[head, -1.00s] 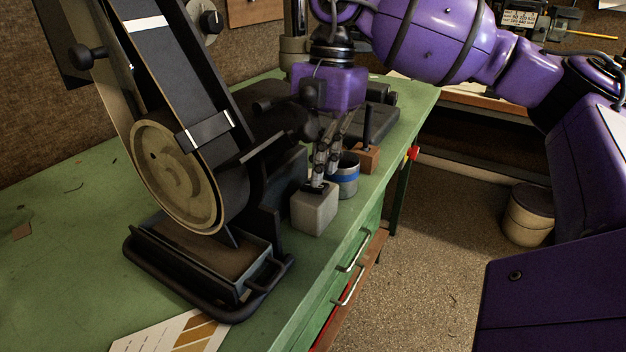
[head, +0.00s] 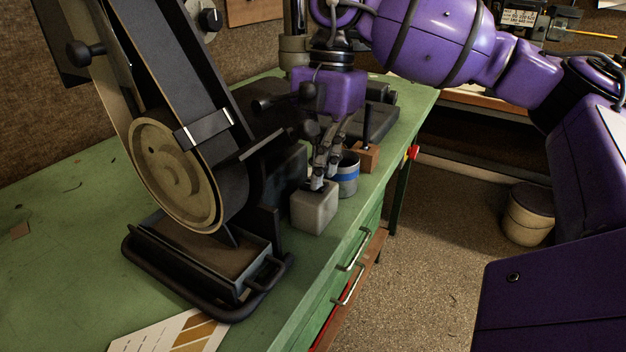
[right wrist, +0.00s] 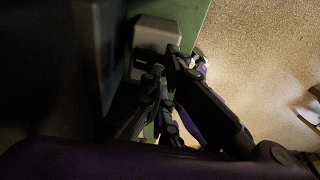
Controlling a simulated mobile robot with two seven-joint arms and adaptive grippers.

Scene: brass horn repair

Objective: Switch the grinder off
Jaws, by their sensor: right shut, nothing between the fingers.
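The grinder is a black belt machine with a round tan wheel (head: 172,172), standing on the green bench at the left of the head view. A small grey box (head: 314,212) sits on the bench beside it, with a dark part on its top; I take it for the switch box. My right gripper (head: 323,184) points down, shut and empty, with its fingertips at the top of this box. In the right wrist view the fingers (right wrist: 160,92) reach toward the grey box (right wrist: 156,36); I cannot tell whether they touch it. My left gripper is not in view.
A grey tin with a blue band (head: 347,178) stands close behind the fingers. Behind it is a wooden block (head: 367,156) with a dark upright rod. A black tray (head: 205,262) lies under the wheel.

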